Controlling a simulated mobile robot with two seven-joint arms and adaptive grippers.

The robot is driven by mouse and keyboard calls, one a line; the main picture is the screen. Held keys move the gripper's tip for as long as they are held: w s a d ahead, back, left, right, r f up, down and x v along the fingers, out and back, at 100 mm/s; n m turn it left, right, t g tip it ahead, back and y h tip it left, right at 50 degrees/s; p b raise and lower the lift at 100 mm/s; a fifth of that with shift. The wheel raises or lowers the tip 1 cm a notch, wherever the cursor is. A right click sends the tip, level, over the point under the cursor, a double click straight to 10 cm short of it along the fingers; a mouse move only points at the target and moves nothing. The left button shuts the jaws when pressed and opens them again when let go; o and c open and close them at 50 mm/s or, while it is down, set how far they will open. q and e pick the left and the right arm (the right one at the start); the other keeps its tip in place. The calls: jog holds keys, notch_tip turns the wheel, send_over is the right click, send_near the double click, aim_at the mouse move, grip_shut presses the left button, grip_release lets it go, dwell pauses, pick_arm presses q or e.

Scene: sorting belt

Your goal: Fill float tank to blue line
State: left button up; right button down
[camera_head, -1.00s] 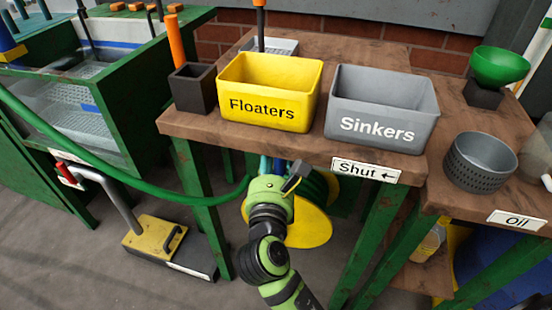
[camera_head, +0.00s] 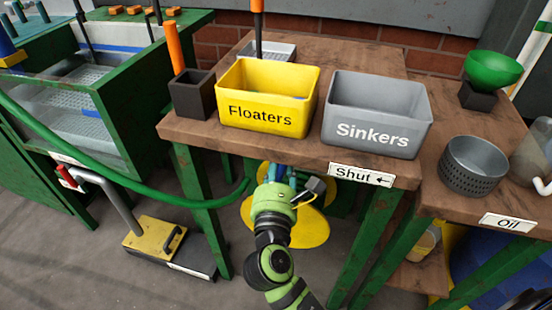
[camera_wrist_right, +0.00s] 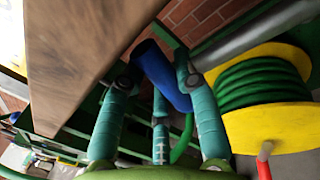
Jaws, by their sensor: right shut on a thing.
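The float tank (camera_head: 62,150) stands at the left, with a green frame and clear front. I cannot make out a water level. What the handle joins is hidden. My left gripper is out of view.
A green hose (camera_head: 125,175) runs from the tank side to under the table. A yellow hose reel (camera_wrist_right: 272,125) is close right of my gripper. The wooden table edge (camera_wrist_right: 75,50) is close on its left. Yellow Floaters (camera_head: 268,95) and grey Sinkers (camera_head: 376,115) bins stand above.

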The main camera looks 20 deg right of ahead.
jog(key=shift+d, duration=0.1)
jog(key=c, duration=1.2)
grip_release()
jog(key=shift+s, duration=0.1)
jog(key=v, duration=1.2)
